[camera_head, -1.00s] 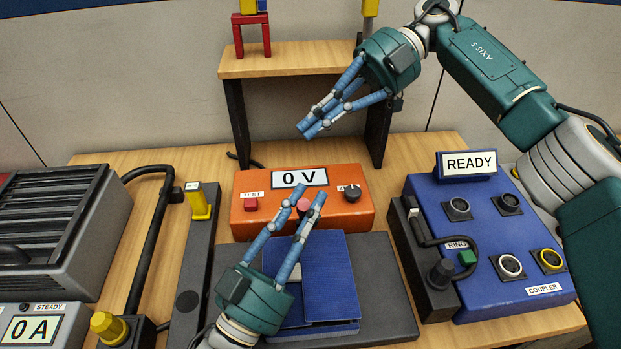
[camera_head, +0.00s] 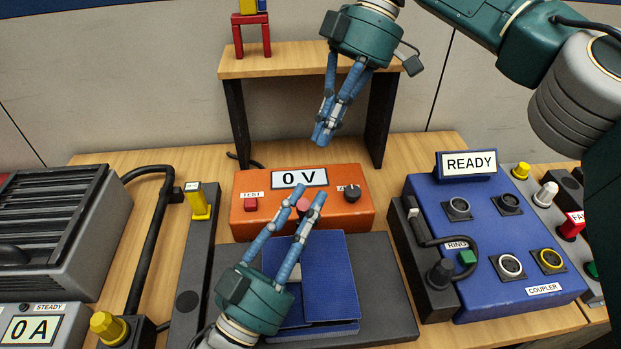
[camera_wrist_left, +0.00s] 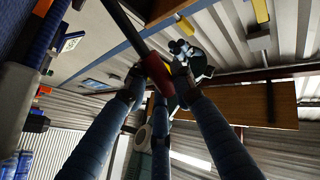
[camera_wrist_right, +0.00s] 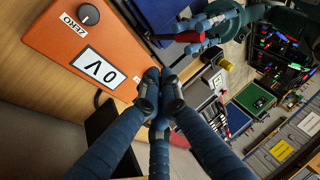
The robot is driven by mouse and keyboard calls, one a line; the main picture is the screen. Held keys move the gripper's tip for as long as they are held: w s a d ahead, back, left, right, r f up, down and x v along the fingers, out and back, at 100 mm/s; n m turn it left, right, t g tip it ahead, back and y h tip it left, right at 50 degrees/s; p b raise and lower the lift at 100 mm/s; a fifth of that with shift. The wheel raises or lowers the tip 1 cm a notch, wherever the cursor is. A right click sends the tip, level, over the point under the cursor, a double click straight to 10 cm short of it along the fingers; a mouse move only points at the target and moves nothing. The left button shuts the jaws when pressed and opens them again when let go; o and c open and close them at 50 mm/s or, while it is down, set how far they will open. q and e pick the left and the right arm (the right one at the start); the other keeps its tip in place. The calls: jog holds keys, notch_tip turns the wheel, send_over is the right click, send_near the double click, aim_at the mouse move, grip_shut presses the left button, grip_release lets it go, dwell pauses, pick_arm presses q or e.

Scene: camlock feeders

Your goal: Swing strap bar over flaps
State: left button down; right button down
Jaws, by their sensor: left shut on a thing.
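The flaps appear as overlapping dark blue panels (camera_head: 326,272) lying folded on a dark grey base plate (camera_head: 390,290). Whether this is the strap bar I cannot tell. My right gripper (camera_head: 322,138) has its fingertips together, empty, in front of the wooden shelf.
An orange meter box (camera_head: 275,222) reading 0 V stands behind the flaps. A blue READY panel (camera_head: 470,270) is at right, a dark post strip (camera_head: 195,265) at left. A wooden shelf (camera_head: 290,60) stands at the back with a red block stand (camera_head: 252,35).

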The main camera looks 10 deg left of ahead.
pick_arm(q)
jog(key=shift+r, duration=0.3)
pick_arm(e)
jog(key=s+a+f, duration=0.2)
jog(key=s+f, duration=0.3)
jog(key=f, duration=0.1)
jog(key=shift+s+f, duration=0.25)
jog(key=shift+s, duration=0.05)
